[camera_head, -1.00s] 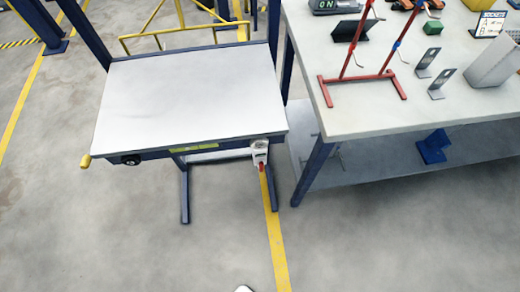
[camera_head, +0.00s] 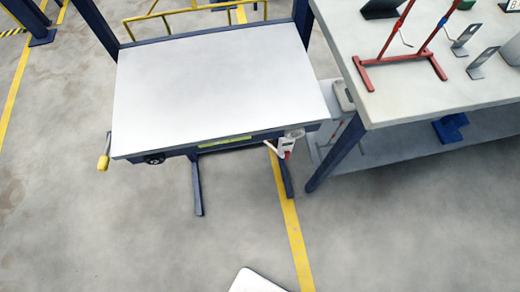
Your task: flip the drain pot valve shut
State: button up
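The drain pot (camera_head: 294,134) is a small grey-white fitting at the front right corner of the white-topped bench (camera_head: 215,85). A small red part (camera_head: 288,155) shows at its lower end, and a pale bar (camera_head: 270,146) slants out to its left. The valve is too small here to tell its lever position surely. A white rounded piece (camera_head: 255,282) at the bottom edge looks like part of my arm. My gripper's fingers are not in view, and nothing of mine touches the pot.
A yellow-handled crank (camera_head: 103,162) and a black knob (camera_head: 154,158) are on the bench's front left. A second table (camera_head: 430,92) with a red stand (camera_head: 404,66) stands close on the right; its blue leg (camera_head: 335,155) is near the pot. The floor in front is clear.

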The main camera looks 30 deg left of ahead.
aim_at(287, 154)
jog(key=l+u, duration=0.2)
jog(key=u, duration=0.55)
jog(key=k+j, duration=0.05)
